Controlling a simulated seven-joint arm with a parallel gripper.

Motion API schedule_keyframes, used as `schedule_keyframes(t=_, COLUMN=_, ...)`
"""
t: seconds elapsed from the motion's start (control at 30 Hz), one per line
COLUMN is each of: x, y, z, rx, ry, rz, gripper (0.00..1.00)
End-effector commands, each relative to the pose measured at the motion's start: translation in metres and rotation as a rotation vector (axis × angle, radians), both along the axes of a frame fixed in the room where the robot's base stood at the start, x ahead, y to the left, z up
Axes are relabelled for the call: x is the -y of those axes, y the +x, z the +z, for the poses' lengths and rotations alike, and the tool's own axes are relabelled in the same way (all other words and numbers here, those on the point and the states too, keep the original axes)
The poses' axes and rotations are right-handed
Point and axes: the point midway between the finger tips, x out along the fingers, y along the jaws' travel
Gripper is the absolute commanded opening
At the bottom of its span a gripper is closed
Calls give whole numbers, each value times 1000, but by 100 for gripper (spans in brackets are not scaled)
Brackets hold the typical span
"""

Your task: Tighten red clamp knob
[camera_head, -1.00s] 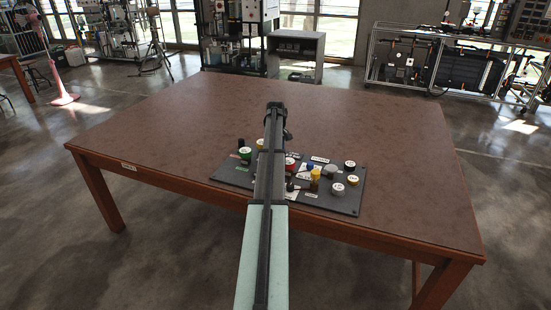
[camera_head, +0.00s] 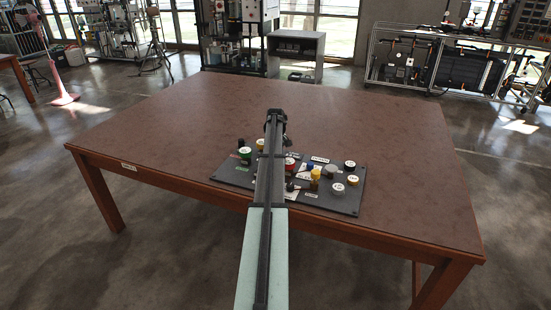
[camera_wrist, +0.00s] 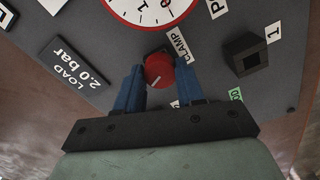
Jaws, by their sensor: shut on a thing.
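The red clamp knob (camera_wrist: 159,71) stands on the dark grey panel (camera_wrist: 85,85), beside a white label reading CLAMP (camera_wrist: 179,46). It has a pale pointer line on its face. In the wrist view my gripper (camera_wrist: 160,85) has its two blue fingers on either side of the knob and is shut on it. In the head view my arm lies over the middle of the panel (camera_head: 345,205) and hides part of it. A red knob (camera_head: 290,164) shows just right of my arm there; I cannot tell whether it is the clamp knob.
A red-rimmed dial (camera_wrist: 150,8), a LOAD 2.0 bar plate (camera_wrist: 80,62) and a black square socket (camera_wrist: 246,54) surround the knob. Green (camera_head: 245,155), yellow (camera_head: 315,174) and grey (camera_head: 338,189) knobs stand on the panel. The brown table (camera_head: 180,120) is otherwise bare.

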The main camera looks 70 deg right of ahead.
Motion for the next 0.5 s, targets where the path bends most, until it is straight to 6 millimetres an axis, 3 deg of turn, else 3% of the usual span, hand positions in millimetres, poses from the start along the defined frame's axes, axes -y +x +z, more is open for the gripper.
schedule_keyframes(t=0.23, x=0, y=0, z=0, rx=0, ry=-1, rz=0, gripper=7)
schedule_keyframes(t=0.5, x=0, y=0, z=0, rx=0, ry=-1, rz=-100, gripper=7)
